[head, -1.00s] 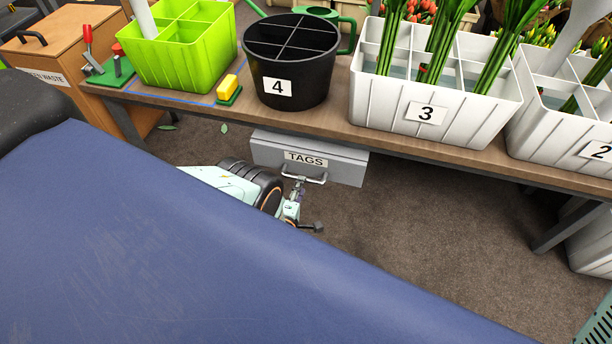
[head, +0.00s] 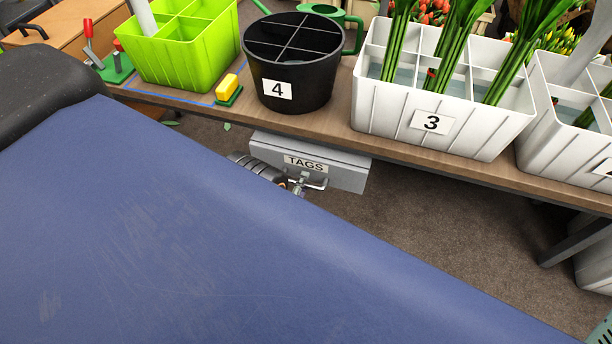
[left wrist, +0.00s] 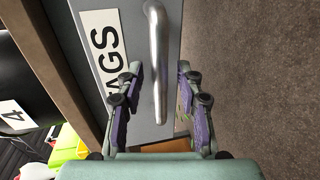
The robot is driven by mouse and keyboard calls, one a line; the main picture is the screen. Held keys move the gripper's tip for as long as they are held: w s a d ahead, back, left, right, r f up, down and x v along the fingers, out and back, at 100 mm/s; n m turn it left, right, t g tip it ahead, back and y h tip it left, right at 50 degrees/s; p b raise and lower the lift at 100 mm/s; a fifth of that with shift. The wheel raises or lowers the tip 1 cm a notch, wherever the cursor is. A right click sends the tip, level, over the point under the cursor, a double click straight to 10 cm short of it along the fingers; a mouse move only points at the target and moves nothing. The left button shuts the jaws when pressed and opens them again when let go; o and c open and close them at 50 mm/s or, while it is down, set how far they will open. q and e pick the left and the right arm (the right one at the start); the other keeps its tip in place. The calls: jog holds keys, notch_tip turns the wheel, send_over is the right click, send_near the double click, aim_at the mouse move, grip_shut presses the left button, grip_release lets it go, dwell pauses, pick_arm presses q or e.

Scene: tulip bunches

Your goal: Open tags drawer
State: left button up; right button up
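The grey tags drawer (head: 348,174) hangs under the front edge of the workbench, with a white TAGS label (head: 305,163) on its front. Its metal bar handle (head: 318,184) sticks out below the label. My left gripper (head: 298,184) is at the handle in the head view, its arm mostly hidden behind a blue surface in the foreground. In the left wrist view, the open fingers (left wrist: 160,72) lie on either side of the handle (left wrist: 157,45), with gaps visible, the left finger nearer it.
On the workbench (head: 385,150) above stand a green divided bin (head: 190,60), a black bucket (head: 292,75) marked 4 and a white bin (head: 400,115) marked 3 with stems. Carpeted floor (head: 420,210) is clear right of the drawer.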

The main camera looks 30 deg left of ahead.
pick_arm(q)
jog(key=shift+w+a, duration=0.1)
jog(key=shift+w, duration=0.1)
jog(key=shift+f, duration=0.1)
jog(key=shift+c, duration=1.4)
grip_shut()
